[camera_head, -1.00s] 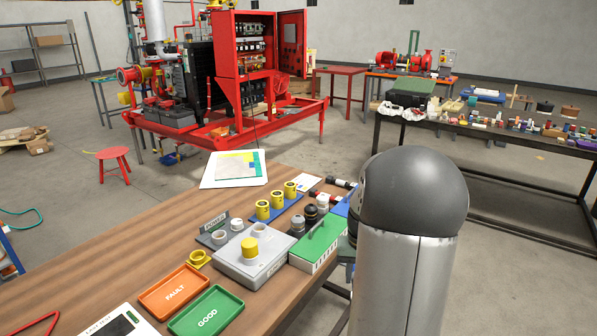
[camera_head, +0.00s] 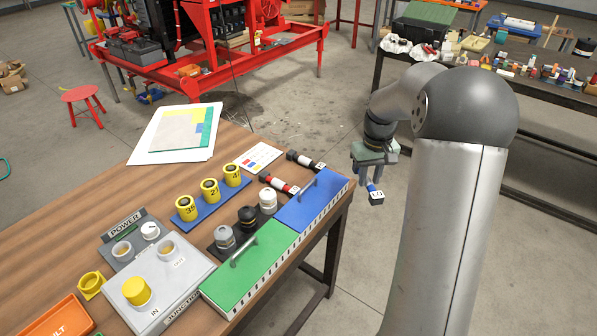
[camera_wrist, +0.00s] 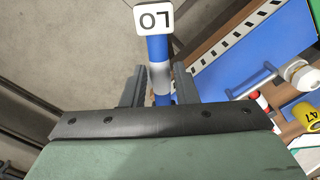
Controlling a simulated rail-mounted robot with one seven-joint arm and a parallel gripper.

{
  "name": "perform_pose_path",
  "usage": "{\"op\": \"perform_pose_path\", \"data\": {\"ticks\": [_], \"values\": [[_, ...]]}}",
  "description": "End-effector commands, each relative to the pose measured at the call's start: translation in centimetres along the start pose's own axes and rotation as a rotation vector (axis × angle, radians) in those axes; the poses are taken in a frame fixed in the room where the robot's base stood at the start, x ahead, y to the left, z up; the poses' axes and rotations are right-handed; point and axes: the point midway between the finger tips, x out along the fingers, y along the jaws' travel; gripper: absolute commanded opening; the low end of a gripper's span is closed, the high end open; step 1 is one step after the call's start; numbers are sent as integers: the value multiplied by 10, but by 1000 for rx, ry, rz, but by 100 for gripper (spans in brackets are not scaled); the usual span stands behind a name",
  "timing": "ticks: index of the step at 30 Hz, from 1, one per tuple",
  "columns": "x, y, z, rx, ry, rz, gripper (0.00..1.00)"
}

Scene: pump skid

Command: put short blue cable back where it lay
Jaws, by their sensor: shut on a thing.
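My gripper (camera_head: 374,172) is shut on the short blue cable (camera_wrist: 157,50), a blue piece with a grey band and a white "LO" tag at its end. In the wrist view the cable stands between my two fingers (camera_wrist: 157,88), tag outward. In the head view the cable's tagged end (camera_head: 376,197) hangs below my gripper, over the floor just right of the wooden table (camera_head: 130,195). A red-and-black cable (camera_head: 279,184) and a black-and-white cable (camera_head: 305,160) lie at the table's far right end. I cannot tell where the blue cable lay.
A blue lid with a handle (camera_head: 318,205) and a green lid with a handle (camera_head: 262,262) line the table's right edge. Yellow cups (camera_head: 210,190) stand on a blue strip. A dark bench (camera_head: 560,90) with many items stands at the back right. Floor between is free.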

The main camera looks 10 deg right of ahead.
Motion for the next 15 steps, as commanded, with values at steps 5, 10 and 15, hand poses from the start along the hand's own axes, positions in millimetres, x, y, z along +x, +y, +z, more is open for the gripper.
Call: {"op": "perform_pose_path", "data": {"ticks": [5, 10, 15], "values": [[-15, -108, -55, -344, 1, -1, 0], [-22, -187, -77, -578, 1, 0, 0], [-26, -228, -84, -697, 0, 0, 0]]}}
